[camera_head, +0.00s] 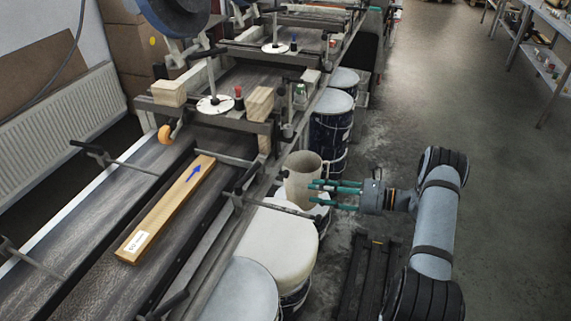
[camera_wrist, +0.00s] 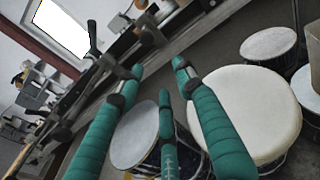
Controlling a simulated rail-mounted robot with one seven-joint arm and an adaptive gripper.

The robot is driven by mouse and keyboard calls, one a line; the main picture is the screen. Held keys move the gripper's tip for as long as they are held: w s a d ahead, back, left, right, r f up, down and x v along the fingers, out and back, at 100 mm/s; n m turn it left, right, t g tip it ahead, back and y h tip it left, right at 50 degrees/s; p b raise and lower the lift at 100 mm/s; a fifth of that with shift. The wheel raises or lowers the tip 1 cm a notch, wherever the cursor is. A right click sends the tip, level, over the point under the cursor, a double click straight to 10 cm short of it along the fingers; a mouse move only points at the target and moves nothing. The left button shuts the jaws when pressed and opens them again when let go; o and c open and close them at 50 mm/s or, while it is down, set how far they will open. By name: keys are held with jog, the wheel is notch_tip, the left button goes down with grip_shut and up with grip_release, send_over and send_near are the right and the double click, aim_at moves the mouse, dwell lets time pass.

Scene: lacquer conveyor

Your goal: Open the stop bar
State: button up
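My gripper (camera_head: 322,193) has teal fingers that stand apart with nothing between them. It is to the right of the conveyor, pointing left toward its side rail. In the wrist view, the gripper (camera_wrist: 158,75) also shows spread fingers. A thin metal bar (camera_head: 275,205) with a dark clamp runs from the conveyor's near rail toward my fingers; I cannot tell for sure that it is the stop bar, or whether the fingers touch it. In the wrist view, a black handle (camera_wrist: 93,38) stands on the rail beyond the fingertips. A wooden plank (camera_head: 165,210) lies on the conveyor.
The conveyor (camera_head: 75,270) fills the left side. White-topped drums (camera_head: 275,240) stand beside it below my gripper, and a beige pitcher (camera_head: 303,178) stands just behind the fingers. Wooden blocks (camera_head: 168,92) sit on the crossbeam.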

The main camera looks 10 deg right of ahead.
aim_at(287, 171)
jog(key=shift+m+t+y, duration=0.4)
jog(key=shift+t, duration=0.1)
jog(key=w+a+r+p, duration=0.1)
jog(key=a, duration=0.2)
jog(key=w+a+r+p, duration=0.1)
jog(key=w+a, duration=0.1)
jog(key=a, duration=0.1)
jog(key=w+a+r, duration=0.1)
jog(key=w+a, duration=0.1)
jog(key=a, duration=0.1)
jog(key=shift+w+r+p, duration=0.2)
jog(key=shift+w+p, duration=0.05)
jog(key=shift+p, duration=0.15)
jog(key=c, duration=0.3)
jog(key=shift+d, duration=0.1)
grip_shut()
jog(key=shift+w+r, duration=0.1)
